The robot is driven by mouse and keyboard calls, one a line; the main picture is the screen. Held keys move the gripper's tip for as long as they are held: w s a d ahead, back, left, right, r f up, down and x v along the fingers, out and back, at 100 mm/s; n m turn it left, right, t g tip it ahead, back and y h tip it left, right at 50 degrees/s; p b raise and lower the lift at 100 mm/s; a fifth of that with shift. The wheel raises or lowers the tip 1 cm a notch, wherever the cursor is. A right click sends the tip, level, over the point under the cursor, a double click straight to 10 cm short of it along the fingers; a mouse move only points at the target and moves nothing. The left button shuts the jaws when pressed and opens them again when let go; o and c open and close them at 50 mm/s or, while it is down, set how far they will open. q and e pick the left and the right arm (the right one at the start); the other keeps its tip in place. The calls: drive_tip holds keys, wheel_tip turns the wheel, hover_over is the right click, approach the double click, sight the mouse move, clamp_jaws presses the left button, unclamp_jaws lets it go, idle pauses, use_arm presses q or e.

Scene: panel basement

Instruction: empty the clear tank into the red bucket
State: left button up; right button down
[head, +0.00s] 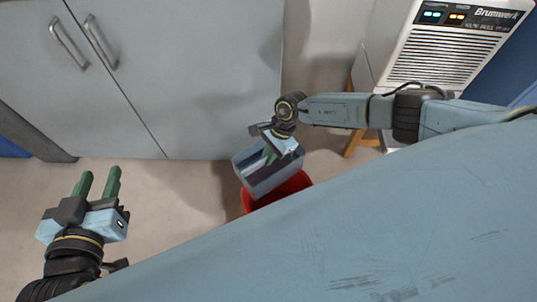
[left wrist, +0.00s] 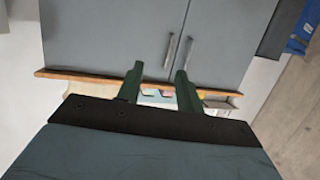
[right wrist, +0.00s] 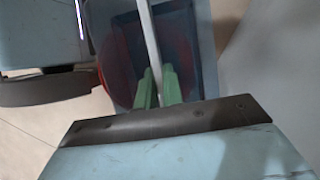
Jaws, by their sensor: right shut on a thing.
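The clear tank (head: 262,180) is a grey see-through box in the middle of the head view. My right gripper (head: 270,152) is shut on its upper rim and holds it over the red bucket (head: 300,186). The tank looks tilted and hides much of the bucket. In the right wrist view the green fingers (right wrist: 158,88) clamp the tank's wall (right wrist: 150,40), with the red bucket (right wrist: 115,65) showing through the tank. How much is in the tank I cannot tell. My left gripper (head: 100,180) is open and empty over the floor at the left; its fingers (left wrist: 160,85) stand apart.
A grey cabinet (head: 190,70) with two handles stands at the back. A white dehumidifier (head: 450,45) on a wooden stand is at the upper right. My blue body fills the lower right. Floor (head: 170,200) is free between my left gripper and the bucket.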

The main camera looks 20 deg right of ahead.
use_arm(q)
drive_tip(key=shift+w+d+r+t, duration=0.1)
drive_tip(key=shift+r+t, duration=0.15)
drive_tip(key=shift+r, duration=0.1)
drive_tip(key=shift+w+d+r+t, duration=0.1)
drive_tip(key=shift+r+t, duration=0.15)
drive_tip(key=shift+r, duration=0.1)
use_arm(e)
drive_tip(key=shift+f, duration=0.2)
use_arm(q)
drive_tip(key=shift+r, duration=0.1)
drive_tip(key=shift+w+r, duration=0.1)
drive_tip(key=shift+r, duration=0.1)
use_arm(e)
drive_tip(key=shift+f, duration=0.1)
use_arm(q)
drive_tip(key=shift+d+r+t+h+b, duration=0.2)
drive_tip(key=shift+r+t+h+b, duration=0.2)
drive_tip(key=shift+r+t, duration=0.15)
use_arm(e)
drive_tip(key=shift+f, duration=0.15)
use_arm(q)
drive_tip(key=shift+w+d+r+t, duration=0.15)
drive_tip(key=shift+r+t, duration=0.2)
drive_tip(key=shift+r, duration=0.2)
use_arm(e)
drive_tip(key=shift+f, duration=0.15)
